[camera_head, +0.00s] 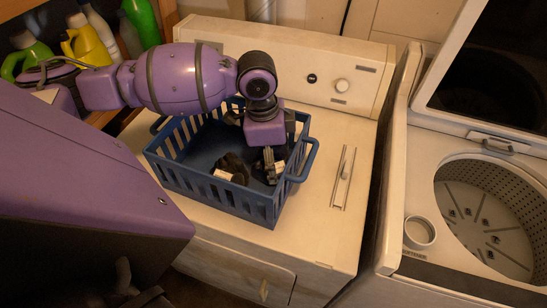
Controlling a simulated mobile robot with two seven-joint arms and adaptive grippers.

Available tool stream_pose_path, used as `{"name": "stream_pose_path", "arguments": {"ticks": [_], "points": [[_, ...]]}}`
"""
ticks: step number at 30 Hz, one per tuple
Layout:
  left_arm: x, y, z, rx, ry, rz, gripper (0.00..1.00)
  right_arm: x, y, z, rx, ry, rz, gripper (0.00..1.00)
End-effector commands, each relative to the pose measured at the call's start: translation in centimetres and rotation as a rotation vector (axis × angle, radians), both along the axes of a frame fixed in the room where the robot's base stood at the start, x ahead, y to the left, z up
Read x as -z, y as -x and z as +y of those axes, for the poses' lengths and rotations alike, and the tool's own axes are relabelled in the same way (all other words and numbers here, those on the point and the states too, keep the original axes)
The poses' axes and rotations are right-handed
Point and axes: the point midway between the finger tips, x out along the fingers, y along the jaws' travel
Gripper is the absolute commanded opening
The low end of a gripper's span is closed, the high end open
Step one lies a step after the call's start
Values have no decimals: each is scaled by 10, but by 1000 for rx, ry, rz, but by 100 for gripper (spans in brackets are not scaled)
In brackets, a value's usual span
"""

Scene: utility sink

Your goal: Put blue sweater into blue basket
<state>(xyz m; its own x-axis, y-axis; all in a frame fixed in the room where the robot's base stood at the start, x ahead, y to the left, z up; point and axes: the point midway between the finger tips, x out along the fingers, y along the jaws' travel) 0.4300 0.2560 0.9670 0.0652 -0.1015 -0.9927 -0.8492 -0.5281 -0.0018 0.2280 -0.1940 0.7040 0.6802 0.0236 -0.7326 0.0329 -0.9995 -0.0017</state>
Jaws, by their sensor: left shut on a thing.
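The blue basket (265,208) is a slotted plastic crate with raised handles, standing on top of the white machine at the centre. My left arm reaches over from the left, and my left gripper (252,170) points down inside the basket, below its rim. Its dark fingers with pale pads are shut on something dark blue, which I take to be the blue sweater. The sweater's outline is hard to tell from the basket's dark blue inside and is partly hidden by the gripper and the basket wall. My right gripper is not in view.
Several detergent bottles (88,45) stand at the back left.

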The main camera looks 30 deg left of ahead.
Motion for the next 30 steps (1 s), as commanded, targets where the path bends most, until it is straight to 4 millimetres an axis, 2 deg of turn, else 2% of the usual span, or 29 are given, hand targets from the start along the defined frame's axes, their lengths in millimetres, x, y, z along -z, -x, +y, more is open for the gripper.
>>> {"name": "stream_pose_path", "arguments": {"ticks": [9, 10, 14, 25, 30], "points": [[2, 0, 0, 0, 0, -2, 39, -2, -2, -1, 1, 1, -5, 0], [1, 0, 0, 0, -1, -2, 74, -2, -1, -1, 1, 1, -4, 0], [1, 0, 0, 0, -1, -2, 89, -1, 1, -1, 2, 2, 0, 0], [-1, -1, 0, 0, -1, -2, 89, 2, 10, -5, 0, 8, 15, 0], [-23, 0, 3, -1, -3, -6, 89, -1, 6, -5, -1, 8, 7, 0]]}}
